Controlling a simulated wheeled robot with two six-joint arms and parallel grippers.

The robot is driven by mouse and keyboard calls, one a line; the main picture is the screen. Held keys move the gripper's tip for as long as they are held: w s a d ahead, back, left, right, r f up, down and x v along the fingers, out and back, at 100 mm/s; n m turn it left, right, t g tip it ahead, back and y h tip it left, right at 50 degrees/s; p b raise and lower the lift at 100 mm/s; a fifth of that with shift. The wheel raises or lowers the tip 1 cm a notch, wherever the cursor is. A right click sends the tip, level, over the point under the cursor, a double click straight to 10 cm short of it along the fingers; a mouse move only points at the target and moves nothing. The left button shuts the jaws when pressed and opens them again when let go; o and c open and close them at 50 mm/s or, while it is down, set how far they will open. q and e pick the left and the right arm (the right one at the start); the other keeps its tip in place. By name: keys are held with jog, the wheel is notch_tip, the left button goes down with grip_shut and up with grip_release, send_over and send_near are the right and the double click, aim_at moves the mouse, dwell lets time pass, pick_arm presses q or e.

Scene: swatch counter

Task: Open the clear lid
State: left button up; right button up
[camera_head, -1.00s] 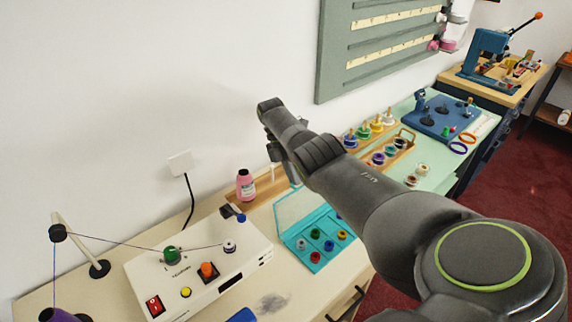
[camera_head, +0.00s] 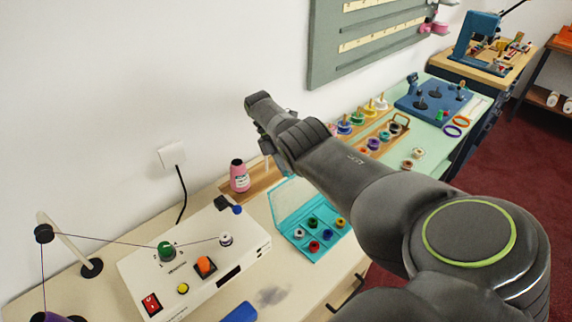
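A teal box (camera_head: 325,250) stands on the counter, with several coloured bobbins in its compartments. Its clear lid (camera_head: 289,200) has a teal frame and stands raised at the back of the box, tilted up from it. My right arm reaches in from the right, above and behind the box. My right gripper (camera_head: 266,147) is near the wall side, above the lid and partly hidden by my own wrist. Its fingers do not show clearly, and I see nothing held in it. My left gripper is not in view.
A white winding machine (camera_head: 190,285) with knobs stands left of the box. Spools, a blue fixture (camera_head: 432,103) and rings are farther right. A dark smudge marks the bare counter in front.

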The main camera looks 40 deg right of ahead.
jog(key=shift+w+r, duration=0.15)
jog(key=shift+r, duration=0.15)
notch_tip(320, 180, up, 10)
jog(key=p, duration=1)
jog(key=shift+f, duration=0.15)
